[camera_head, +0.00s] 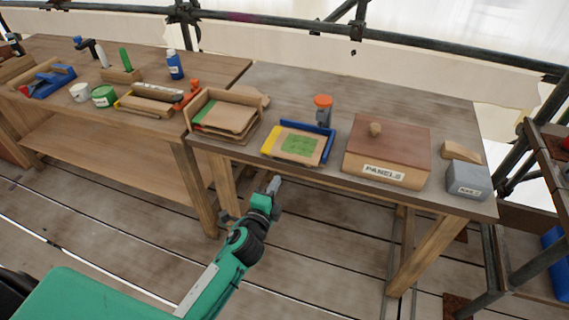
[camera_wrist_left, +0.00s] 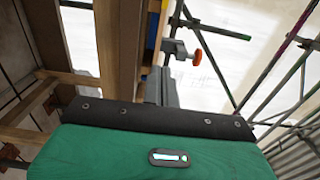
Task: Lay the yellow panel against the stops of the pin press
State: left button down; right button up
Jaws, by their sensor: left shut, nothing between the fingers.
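The pin press (camera_head: 323,108), with an orange knob on a grey post, stands at the middle of the right-hand table. In front of it are blue stops (camera_head: 316,127) along the back and right. A wooden panel with a green patch (camera_head: 299,145) lies inside them. A yellow piece (camera_head: 271,139) lies along its left side; I cannot tell whether it is a separate panel. My left gripper (camera_head: 274,186) is shut and empty, below and in front of the table edge. In the left wrist view its grey fingers (camera_wrist_left: 163,88) point toward the table. My right gripper is not in view.
A wooden tray with panels (camera_head: 227,117) stands left of the press. A box labelled PANELS (camera_head: 386,153) and a grey box (camera_head: 466,181) stand right. The left table holds a blue bottle (camera_head: 174,65) and several tools. The table's front edge lies just beyond my gripper.

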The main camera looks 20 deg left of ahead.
aim_at(288, 158)
pick_arm(q)
jog(key=w+p, duration=0.1)
jog(key=w, duration=0.7)
jog(key=shift+d, duration=0.1)
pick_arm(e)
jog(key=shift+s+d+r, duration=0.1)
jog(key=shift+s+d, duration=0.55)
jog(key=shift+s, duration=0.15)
pick_arm(q)
jog(key=shift+w, duration=0.1)
